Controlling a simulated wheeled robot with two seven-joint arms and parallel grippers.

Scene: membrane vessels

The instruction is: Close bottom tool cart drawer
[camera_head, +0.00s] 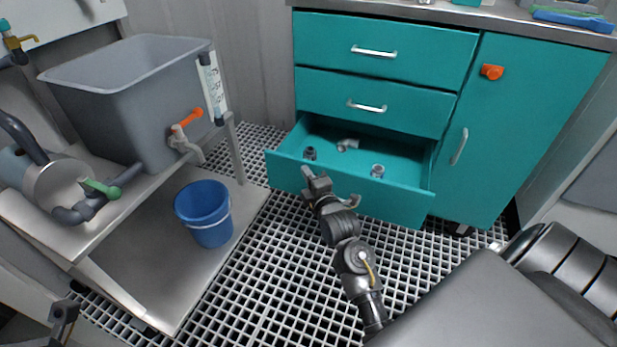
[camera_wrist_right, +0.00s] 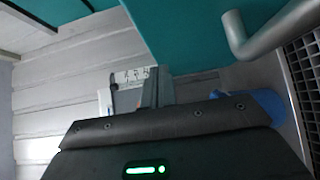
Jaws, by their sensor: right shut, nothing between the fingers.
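The bottom drawer (camera_head: 400,202) of the teal tool cart (camera_head: 535,120) is pulled open, with a few small grey fittings inside. My right gripper (camera_head: 308,175) is shut and empty at the drawer's front, left of its handle (camera_head: 353,200). I cannot tell whether it touches the front. The right wrist view shows a teal panel (camera_wrist_right: 195,30) and a silver handle (camera_wrist_right: 270,32) close by; the fingertips are hard to make out there. Part of my left gripper (camera_head: 62,312) shows at the lower left, far from the drawer; its jaw state is unclear.
The two upper drawers (camera_head: 385,88) and the cart's right door are closed. A steel rack (camera_head: 150,270) at left holds a grey tank (camera_head: 130,100) and a blue bucket (camera_head: 205,212). Open floor grating (camera_head: 270,270) lies before the drawer.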

